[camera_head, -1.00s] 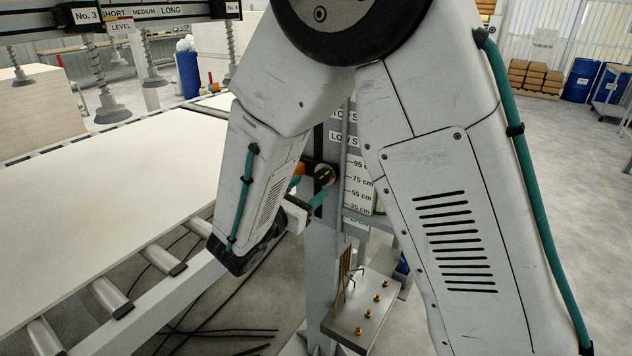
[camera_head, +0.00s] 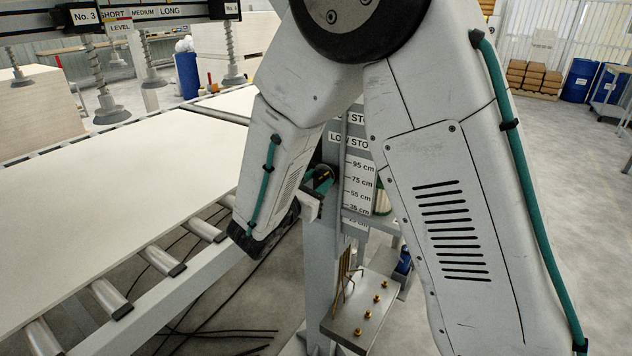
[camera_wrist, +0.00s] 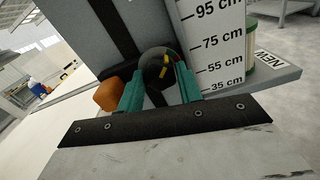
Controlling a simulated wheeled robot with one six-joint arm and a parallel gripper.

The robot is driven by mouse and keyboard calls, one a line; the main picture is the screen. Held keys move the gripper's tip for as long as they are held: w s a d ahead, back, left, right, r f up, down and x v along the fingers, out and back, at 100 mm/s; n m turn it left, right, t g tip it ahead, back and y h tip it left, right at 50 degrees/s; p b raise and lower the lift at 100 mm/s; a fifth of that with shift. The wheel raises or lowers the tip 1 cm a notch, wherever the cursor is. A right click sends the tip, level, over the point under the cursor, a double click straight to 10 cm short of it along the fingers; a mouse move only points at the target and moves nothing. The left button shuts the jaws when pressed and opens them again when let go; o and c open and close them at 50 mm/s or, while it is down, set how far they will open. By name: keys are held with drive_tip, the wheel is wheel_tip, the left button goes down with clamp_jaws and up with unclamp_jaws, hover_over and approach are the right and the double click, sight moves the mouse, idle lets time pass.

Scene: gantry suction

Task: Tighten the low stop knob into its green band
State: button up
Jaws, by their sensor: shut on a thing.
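A thin strip of red and green shows at the knob's upper right, partly behind the right finger; I cannot tell whether the mark meets the green. In the head view the knob (camera_head: 322,178) is small, beside my forearm, under the "LOW STO" label (camera_head: 348,138).
An orange block (camera_wrist: 108,95) sits left of the fingers. The height scale (camera_wrist: 215,45) is close on the right. A metal shelf (camera_head: 362,315) with brass pegs stands below. A roller conveyor with a pale board (camera_head: 120,200) lies to the left.

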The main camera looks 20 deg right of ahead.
drive_tip(key=shift+m, duration=0.9)
drive_tip(key=o, duration=1)
drive_tip(key=shift+a, duration=0.1)
drive_tip(key=v, duration=0.7)
drive_tip(key=shift+s+a, duration=0.2)
drive_tip(key=shift+s, duration=0.05)
